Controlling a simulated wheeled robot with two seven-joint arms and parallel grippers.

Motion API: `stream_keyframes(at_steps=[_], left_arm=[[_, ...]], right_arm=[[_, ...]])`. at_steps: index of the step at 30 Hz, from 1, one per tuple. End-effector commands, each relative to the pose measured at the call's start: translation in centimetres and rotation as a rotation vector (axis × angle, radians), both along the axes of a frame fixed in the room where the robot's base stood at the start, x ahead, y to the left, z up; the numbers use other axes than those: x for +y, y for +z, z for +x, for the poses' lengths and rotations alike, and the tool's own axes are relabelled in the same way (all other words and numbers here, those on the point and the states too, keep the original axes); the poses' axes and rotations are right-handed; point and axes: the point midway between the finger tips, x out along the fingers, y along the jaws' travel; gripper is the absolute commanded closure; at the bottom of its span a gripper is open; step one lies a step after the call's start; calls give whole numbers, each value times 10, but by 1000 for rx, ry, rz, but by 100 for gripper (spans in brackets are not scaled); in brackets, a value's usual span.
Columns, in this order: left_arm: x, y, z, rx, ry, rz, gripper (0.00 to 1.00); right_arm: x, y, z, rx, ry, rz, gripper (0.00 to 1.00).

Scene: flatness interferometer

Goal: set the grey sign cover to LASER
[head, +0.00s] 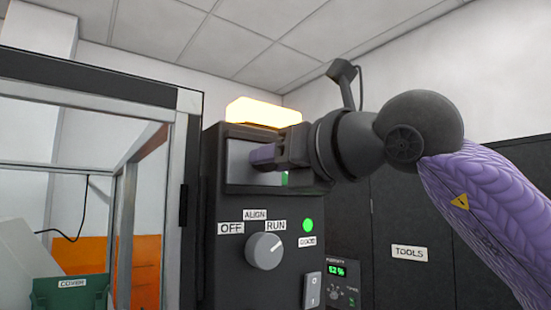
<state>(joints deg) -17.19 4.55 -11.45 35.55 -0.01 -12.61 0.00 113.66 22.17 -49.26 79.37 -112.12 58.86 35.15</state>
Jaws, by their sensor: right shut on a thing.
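The grey sign cover (239,160) is a flat plate in the framed window near the top of the dark control box (240,205). It covers the left part of the window. A strip of green shows at the window's right, below my gripper. No lettering on the sign is readable. My left gripper is not in view.
A lit lamp (262,112) sits on top of the box. Below are a knob (265,251) marked OFF, ALIGN and RUN, a green light (308,225) and a rocker switch (312,291). A framed enclosure (188,150) stands left; a TOOLS cabinet (410,215) stands behind at right.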

Motion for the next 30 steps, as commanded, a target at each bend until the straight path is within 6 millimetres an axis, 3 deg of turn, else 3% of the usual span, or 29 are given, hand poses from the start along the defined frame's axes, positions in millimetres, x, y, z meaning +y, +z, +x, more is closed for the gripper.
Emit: stream_keyframes(at_steps=[6, 18, 29, 30], left_arm=[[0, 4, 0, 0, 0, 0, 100], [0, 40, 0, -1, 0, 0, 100], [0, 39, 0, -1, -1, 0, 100], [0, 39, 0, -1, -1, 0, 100]], right_arm=[[-6, 2, 5, 2, -1, 2, 100], [-70, 4, 51, 0, 0, 3, 100], [-76, 1, 54, -5, -2, 3, 100], [-76, 2, 54, -5, -3, 3, 54]])
